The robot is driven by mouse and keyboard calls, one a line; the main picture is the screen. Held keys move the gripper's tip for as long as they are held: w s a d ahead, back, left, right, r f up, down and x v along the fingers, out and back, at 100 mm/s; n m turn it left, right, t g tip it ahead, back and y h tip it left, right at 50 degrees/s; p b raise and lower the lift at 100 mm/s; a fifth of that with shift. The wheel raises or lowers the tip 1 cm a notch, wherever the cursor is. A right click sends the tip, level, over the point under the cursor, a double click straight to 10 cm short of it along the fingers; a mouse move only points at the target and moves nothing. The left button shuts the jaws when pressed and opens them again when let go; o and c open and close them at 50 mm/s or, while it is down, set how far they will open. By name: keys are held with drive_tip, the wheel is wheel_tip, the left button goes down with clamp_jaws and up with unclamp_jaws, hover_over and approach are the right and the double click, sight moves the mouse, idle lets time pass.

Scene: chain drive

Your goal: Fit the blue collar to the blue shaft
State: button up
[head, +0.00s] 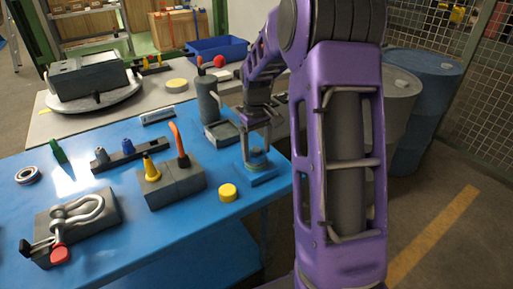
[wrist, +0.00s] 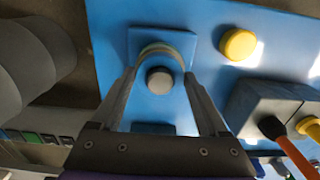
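A blue square base (head: 264,176) stands near the right edge of the blue table, with a short upright shaft on it. In the wrist view the shaft's round grey top (wrist: 160,80) shows between my fingers, above the blue base (wrist: 143,36). A pale greenish-grey ring, apparently the collar (wrist: 162,50), sits around the shaft; its blue marking is not clear. My gripper (head: 257,151) points down over the shaft. In the wrist view its fingertips (wrist: 160,72) flank the ring and appear to touch both sides. The ring's lower side and seating are hidden.
A yellow round piece (head: 228,192) lies left of the base. A grey block (head: 175,184) with yellow and orange parts stands further left. A dark cylinder (head: 208,101) and grey tray (head: 222,132) stand just behind. Barrels (head: 420,92) stand beyond the table at right.

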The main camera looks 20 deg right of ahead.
drive_tip(key=shift+o, duration=1.4)
wheel_tip(320, 180, up, 18)
drive_tip(key=p, duration=0.2)
drive_tip(key=shift+f, duration=0.2)
